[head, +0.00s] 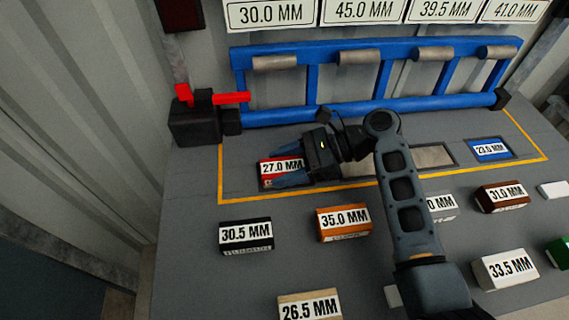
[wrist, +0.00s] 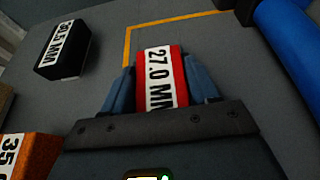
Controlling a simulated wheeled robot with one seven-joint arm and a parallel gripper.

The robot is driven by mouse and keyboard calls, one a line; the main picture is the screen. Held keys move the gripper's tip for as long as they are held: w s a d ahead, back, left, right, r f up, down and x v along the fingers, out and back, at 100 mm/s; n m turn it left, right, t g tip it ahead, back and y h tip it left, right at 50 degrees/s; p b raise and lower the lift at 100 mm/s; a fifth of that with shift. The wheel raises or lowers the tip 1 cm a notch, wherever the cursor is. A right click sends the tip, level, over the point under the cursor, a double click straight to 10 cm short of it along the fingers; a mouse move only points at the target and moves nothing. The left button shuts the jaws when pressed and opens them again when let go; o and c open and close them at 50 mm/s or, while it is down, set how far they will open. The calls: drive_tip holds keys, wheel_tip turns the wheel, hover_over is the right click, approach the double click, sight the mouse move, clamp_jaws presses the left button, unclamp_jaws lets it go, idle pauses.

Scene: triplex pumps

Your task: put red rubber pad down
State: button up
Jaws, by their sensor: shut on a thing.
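The red rubber pad (head: 281,167), labelled 27.0 MM, is at the left end of the yellow-outlined area on the grey table. In the wrist view the red pad (wrist: 161,78) sits between the two blue fingers of my gripper (wrist: 160,85), which is shut on it. In the head view my gripper (head: 290,167) reaches the pad from the right. The pad lies over a dark recess at that spot; whether it touches the bottom is hard to tell.
A blue 23.0 MM pad (head: 490,149) lies in the right recess; the middle recess (head: 428,157) looks empty. Black 30.5 MM (head: 246,235) and orange 35.0 MM (head: 343,222) pads lie in front. A blue rail (head: 375,56) and a red-handled clamp (head: 205,115) stand behind.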

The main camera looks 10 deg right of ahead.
drive_tip(key=o, duration=1.1)
drive_tip(key=shift+o, duration=0.2)
drive_tip(key=shift+d+r, duration=0.25)
drive_tip(key=p+v, duration=0.5)
drive_tip(key=v, duration=0.6)
drive_tip(key=shift+d, duration=0.25)
